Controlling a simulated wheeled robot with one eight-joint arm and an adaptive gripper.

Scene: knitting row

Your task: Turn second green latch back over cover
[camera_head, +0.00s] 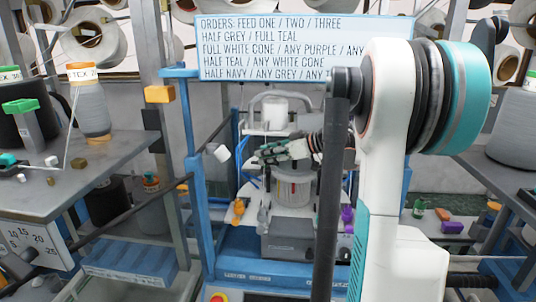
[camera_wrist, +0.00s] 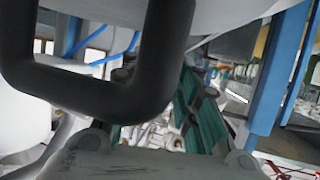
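My gripper (camera_head: 268,153), with grey and teal fingers, reaches from the right into the blue-framed machine (camera_head: 205,215) in the head view. It is just above a clear ribbed cylinder (camera_head: 293,190). In the wrist view its teal finger parts (camera_wrist: 200,112) show behind a dark curved bar (camera_wrist: 100,92), which hides part of them. I cannot tell whether the fingers are apart or closed on anything. I cannot make out the second green latch or the cover for certain. My arm blocks the right side of the machine.
Orange (camera_head: 239,208) and purple (camera_head: 347,216) parts flank the machine's lower middle. A blue post (camera_wrist: 278,75) stands right in the wrist view. The left bench (camera_head: 80,185) holds a yarn cone (camera_head: 92,110) and a green-topped block (camera_head: 22,108). An order board (camera_head: 300,45) hangs behind.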

